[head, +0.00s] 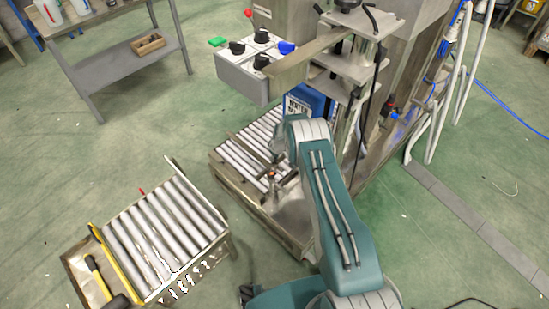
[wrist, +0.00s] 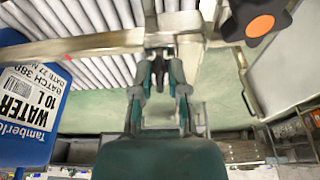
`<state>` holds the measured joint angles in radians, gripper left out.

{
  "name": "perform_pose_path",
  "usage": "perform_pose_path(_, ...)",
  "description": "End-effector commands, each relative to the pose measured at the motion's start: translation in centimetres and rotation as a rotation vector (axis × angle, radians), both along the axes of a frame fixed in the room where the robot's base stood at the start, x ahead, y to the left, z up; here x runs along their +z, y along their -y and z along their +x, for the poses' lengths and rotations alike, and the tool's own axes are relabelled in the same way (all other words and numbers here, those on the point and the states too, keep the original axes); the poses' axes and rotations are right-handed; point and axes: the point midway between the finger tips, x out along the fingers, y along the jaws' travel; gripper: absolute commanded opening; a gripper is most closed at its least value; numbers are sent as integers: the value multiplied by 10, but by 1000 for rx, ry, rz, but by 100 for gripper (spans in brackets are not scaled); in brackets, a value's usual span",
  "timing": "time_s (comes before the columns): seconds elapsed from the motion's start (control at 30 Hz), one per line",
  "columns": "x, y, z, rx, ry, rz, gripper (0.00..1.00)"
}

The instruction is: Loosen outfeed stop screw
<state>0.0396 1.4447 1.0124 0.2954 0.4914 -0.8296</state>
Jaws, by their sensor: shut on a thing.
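A black lobed knob with an orange cap (wrist: 258,22) shows at the top right of the wrist view; I take it for the stop screw. The orange cap also shows small in the head view (head: 271,173), close to my arm's end. A flat metal stop bar (wrist: 85,44) crosses the wrist view over the rollers. In the head view my arm hides most of my gripper.
A blue water jug (wrist: 25,105) stands left of my gripper in the wrist view. The outfeed rollers (head: 240,160) lie beside the machine. A control box (head: 245,68) overhangs them. A separate roller cart (head: 165,235) stands at the lower left, with open floor between.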

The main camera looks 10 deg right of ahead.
Motion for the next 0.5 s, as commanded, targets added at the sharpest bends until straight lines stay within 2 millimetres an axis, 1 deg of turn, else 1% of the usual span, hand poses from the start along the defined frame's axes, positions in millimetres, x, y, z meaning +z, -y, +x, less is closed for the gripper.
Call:
perform_pose_path(0.23, -1, 0, 0, 26, -1, 0, 0)
perform_pose_path(0.5, -1, 0, -1, 243, -1, 0, 0)
